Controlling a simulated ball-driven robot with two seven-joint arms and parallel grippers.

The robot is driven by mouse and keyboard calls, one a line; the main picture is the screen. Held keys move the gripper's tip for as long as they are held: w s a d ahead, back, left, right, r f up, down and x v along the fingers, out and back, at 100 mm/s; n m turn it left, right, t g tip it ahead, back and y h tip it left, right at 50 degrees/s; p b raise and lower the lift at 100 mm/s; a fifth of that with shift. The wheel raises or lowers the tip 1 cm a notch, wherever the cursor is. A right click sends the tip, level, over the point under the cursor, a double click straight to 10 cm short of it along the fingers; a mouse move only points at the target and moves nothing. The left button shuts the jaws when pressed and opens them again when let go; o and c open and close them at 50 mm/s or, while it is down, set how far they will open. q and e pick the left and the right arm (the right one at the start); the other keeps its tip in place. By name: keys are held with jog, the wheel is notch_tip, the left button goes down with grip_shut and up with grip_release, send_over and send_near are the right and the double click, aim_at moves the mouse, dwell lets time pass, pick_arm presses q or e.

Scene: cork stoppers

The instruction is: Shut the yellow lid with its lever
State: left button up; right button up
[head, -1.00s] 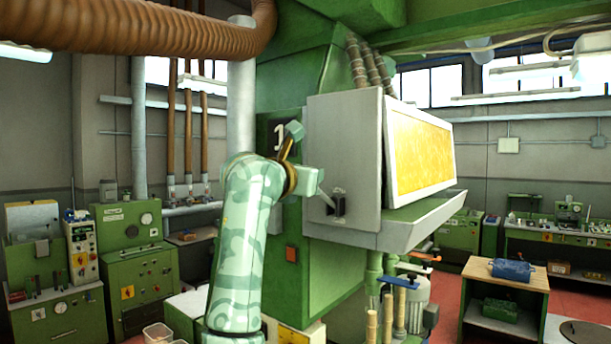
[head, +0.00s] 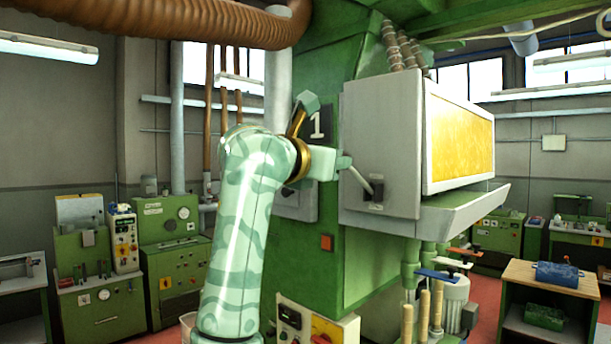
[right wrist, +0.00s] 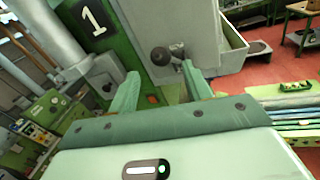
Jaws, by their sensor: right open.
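The yellow lid (head: 460,146) is a yellow panel in a pale frame on the right side of the grey box (head: 390,130). I cannot tell how far it stands open. Its lever (head: 362,180) is a short grey rod slanting up and left from a black bracket on the box's front. In the right wrist view, the lever's dark round knob (right wrist: 160,56) shows just past the fingertips. My right gripper (head: 338,162) is at the lever's upper end, and its open fingers also show in the right wrist view (right wrist: 160,72). The knob is hidden in the head view. My left gripper is out of view.
The green machine (head: 335,260) stands behind and below the box, with a grey trough (head: 465,208) under the lid. A black sign with a 1 (head: 318,124) is close behind my gripper. A wooden bench (head: 555,280) stands at the right.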

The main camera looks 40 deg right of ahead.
jog(key=b+v, duration=0.2)
jog(key=v, duration=0.6)
dwell(0.7)
